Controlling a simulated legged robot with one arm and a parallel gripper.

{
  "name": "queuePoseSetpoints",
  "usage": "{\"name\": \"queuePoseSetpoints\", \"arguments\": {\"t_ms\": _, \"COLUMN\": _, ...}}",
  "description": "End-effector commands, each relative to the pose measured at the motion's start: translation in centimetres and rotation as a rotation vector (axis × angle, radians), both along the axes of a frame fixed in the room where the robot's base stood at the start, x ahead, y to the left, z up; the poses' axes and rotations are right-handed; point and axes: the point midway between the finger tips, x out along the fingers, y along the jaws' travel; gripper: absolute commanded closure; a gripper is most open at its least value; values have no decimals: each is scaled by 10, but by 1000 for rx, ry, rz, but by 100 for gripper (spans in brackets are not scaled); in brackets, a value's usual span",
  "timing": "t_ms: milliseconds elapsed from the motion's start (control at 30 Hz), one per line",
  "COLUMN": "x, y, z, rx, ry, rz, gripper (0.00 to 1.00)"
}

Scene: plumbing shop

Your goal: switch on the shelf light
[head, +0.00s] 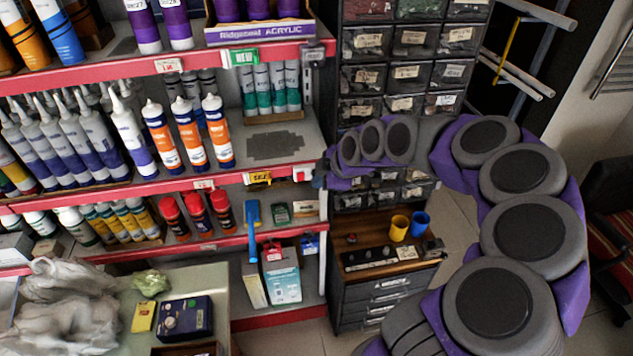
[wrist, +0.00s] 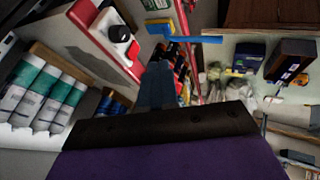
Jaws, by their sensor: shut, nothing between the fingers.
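A small white box with a red part, which looks like the light switch (head: 302,174), sits on the red shelf edge at its right end in the head view. In the wrist view the white switch box (wrist: 120,36) shows a red part and a dark round part, up and left of the fingertips. My gripper (wrist: 158,70) is shut and empty, its fingers pointing toward the shelf front. The gap between fingertips and switch is hard to judge. In the head view my gripper (head: 322,172) is just right of the switch, its fingers mostly hidden. I cannot tell whether the light is lit.
A blue-handled tool (head: 253,228) hangs from the shelf edge left of the switch. Tubes (head: 190,130) and spray cans (head: 197,212) fill the shelves. A drawer cabinet (head: 385,285) with yellow and blue cups stands at right. A cluttered counter (head: 235,290) lies at lower left.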

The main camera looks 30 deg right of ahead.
Motion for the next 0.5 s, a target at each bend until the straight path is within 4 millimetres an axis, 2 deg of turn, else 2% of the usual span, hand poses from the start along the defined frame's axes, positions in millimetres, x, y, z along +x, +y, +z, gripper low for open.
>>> {"name": "queuePoseSetpoints", "arguments": {"t_ms": 33, "x": -6, "y": -1, "z": 9, "rx": -2, "ry": -5, "rz": -1, "gripper": 100}}
{"name": "queuePoseSetpoints", "arguments": {"t_ms": 200, "x": -18, "y": -8, "z": 22, "rx": 0, "ry": -1, "rz": 1, "gripper": 100}}
{"name": "queuePoseSetpoints", "arguments": {"t_ms": 500, "x": -23, "y": -13, "z": 26, "rx": 6, "ry": 0, "rz": 1, "gripper": 100}}
